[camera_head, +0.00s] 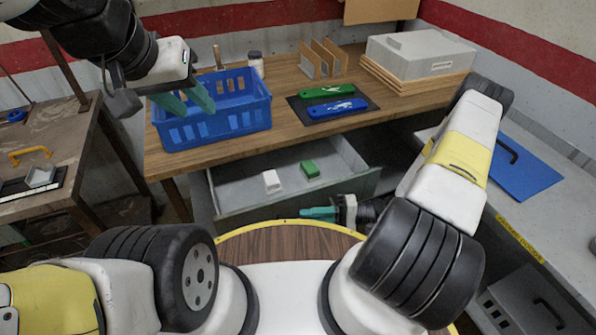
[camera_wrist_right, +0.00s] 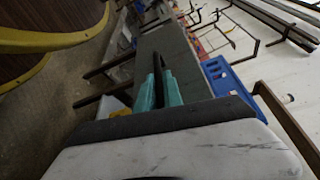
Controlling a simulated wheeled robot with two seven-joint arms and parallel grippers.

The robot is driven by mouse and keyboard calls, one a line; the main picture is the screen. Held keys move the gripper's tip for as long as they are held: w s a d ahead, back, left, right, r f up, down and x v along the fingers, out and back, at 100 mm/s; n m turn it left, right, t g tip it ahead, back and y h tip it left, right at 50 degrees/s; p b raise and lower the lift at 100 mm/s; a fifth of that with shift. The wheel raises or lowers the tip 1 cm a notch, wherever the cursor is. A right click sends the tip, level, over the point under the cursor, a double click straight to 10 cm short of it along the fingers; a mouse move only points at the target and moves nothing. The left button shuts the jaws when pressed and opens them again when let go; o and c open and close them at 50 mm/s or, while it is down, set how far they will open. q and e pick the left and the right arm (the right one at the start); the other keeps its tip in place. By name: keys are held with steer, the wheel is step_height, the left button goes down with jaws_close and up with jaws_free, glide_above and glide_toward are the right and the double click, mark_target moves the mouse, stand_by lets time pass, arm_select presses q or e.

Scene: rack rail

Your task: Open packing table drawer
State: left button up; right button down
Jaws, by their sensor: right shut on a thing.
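The packing table (camera_head: 290,128) has its drawer (camera_head: 245,170) pulled out toward me, with the inside showing. A white block (camera_head: 271,181) and a green block (camera_head: 310,168) lie in it. My right gripper (camera_head: 306,213) is at the drawer's front face, on its outer side. In the right wrist view, its teal fingers (camera_wrist_right: 158,90) are close together around a dark handle (camera_wrist_right: 158,66) in front of the grey drawer face (camera_wrist_right: 182,68). My left gripper (camera_head: 185,104) is open and empty above the blue basket (camera_head: 215,130), with its teal fingers apart.
On the tabletop are a green and a blue tool (camera_head: 338,106) on a dark mat, a wooden divider rack (camera_head: 322,58), a jar (camera_head: 256,62) and a grey case (camera_head: 420,50). A workbench (camera_head: 75,160) stands left. A grey counter (camera_head: 545,215) with a blue clipboard (camera_head: 525,168) stands right.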

steer(key=s+d, duration=0.2)
steer(key=s, duration=0.4)
steer(key=shift+s, duration=0.2)
steer(key=c, duration=1.5)
jaws_free()
steer(key=shift+d, duration=0.1)
steer(key=d, duration=0.7)
steer(key=shift+s+d+r, duration=0.25)
steer(key=shift+d+r, duration=0.05)
steer(key=shift+d, duration=0.1)
steer(key=shift+s, duration=0.1)
